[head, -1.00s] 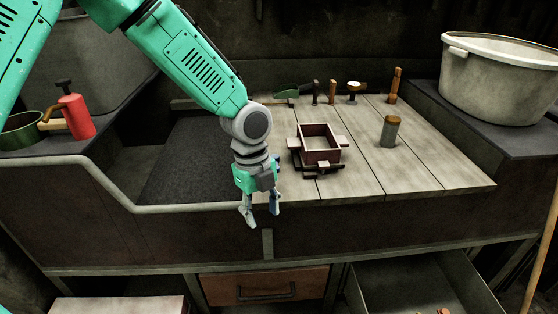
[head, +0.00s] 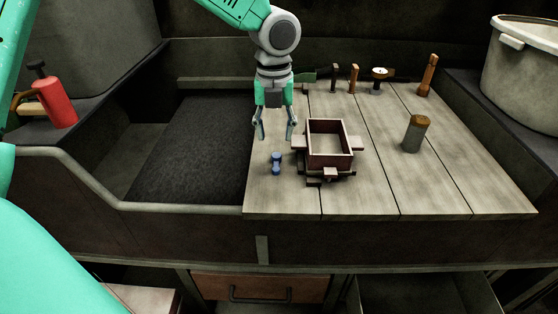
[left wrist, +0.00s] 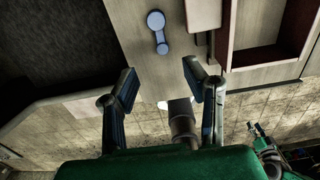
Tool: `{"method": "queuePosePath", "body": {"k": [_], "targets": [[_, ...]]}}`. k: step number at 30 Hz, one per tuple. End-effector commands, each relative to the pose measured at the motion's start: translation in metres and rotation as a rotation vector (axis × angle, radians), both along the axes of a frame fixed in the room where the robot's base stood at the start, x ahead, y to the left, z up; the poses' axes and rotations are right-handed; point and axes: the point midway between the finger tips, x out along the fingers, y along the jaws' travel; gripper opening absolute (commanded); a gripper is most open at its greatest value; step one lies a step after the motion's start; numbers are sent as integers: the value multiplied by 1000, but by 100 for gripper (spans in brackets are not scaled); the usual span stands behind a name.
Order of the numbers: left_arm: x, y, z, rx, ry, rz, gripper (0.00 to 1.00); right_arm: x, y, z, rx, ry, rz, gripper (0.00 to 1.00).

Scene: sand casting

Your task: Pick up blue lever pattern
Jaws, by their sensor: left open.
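The blue lever pattern (head: 276,163) lies on the wooden board, left of the flask. It also shows in the left wrist view (left wrist: 157,31), with a larger round end and a smaller one, beyond my fingertips. My left gripper (head: 274,137) is open and empty, above the board and a little behind the pattern in the head view. Its two fingers also show apart in the left wrist view (left wrist: 160,76). Nothing is between them.
A reddish-brown flask frame (head: 329,164) stands close right of the pattern. Several hand tools (head: 354,78) stand along the back, and a grey cylinder (head: 415,134) stands at right. Dark sand (head: 195,155) fills the bin at left. The board's front (head: 370,205) is clear.

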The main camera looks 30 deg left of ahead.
Motion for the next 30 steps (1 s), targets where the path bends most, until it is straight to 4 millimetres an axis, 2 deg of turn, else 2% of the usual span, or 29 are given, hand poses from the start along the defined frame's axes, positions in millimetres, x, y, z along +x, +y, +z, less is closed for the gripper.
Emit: {"method": "queuePosePath", "body": {"k": [1,3,6,14,21,24,29,30], "targets": [[0,0,-13,1,5,0,40,0,0,-2,0,0,0,34],[1,0,-25,1,5,0,40,0,0,-4,0,0,0,34],[1,0,-36,0,2,0,40,0,0,-5,0,-1,0,34],[0,-3,-50,2,1,0,40,0,0,-6,0,-1,0,34],[-1,-2,-87,1,3,1,40,1,0,-10,0,-1,0,34],[-1,-2,-93,1,1,0,40,1,0,-10,0,-1,0,34],[-1,-1,-93,1,0,0,40,1,0,-10,0,-1,0,34],[-1,-1,-93,1,0,0,33,1,0,-10,0,-1,0,34]]}}
